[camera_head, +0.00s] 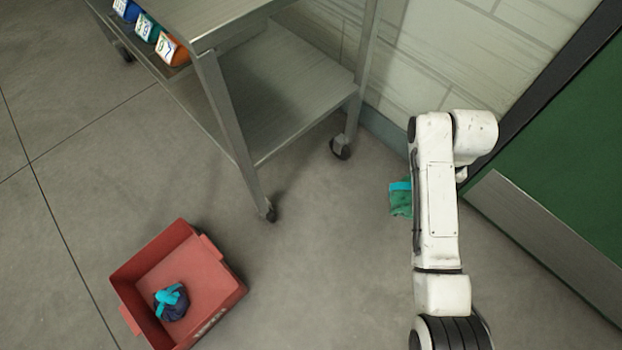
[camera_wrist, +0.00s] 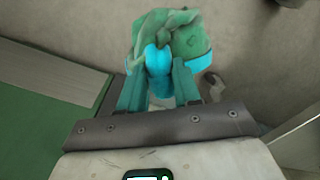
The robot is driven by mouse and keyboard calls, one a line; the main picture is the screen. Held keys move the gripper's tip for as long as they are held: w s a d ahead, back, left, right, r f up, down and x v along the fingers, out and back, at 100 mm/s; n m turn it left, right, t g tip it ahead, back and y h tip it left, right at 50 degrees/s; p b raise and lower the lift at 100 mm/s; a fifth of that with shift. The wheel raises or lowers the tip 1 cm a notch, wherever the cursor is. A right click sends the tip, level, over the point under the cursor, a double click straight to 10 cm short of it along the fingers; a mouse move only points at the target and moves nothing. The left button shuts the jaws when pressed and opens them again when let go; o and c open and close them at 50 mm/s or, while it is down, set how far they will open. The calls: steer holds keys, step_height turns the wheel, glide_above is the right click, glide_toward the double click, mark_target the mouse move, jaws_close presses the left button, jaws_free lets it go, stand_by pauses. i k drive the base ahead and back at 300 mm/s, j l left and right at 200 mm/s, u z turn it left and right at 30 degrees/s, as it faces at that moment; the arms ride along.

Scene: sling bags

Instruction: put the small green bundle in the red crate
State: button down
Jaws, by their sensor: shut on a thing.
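The small green bundle (camera_head: 400,203) with a bright cyan band shows beside my white arm in the head view, at centre right. In the wrist view the green bundle (camera_wrist: 190,38) sits at the fingertips of my gripper (camera_wrist: 160,75), which is shut on it around the cyan part. My gripper is hidden behind the arm in the head view. The red crate (camera_head: 222,268) stands on the floor at the lower left of the head view. A dark blue bundle with a cyan tie (camera_head: 172,302) lies inside it.
A grey metal cart (camera_head: 285,90) on castors stands at the upper middle, with several numbered coloured items on it. A green door (camera_head: 570,150) and a pale block wall (camera_head: 450,55) are at the right. The floor between the crate and my arm is clear.

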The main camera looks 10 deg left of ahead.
mark_target(205, 274)
steer(key=u, duration=1.75)
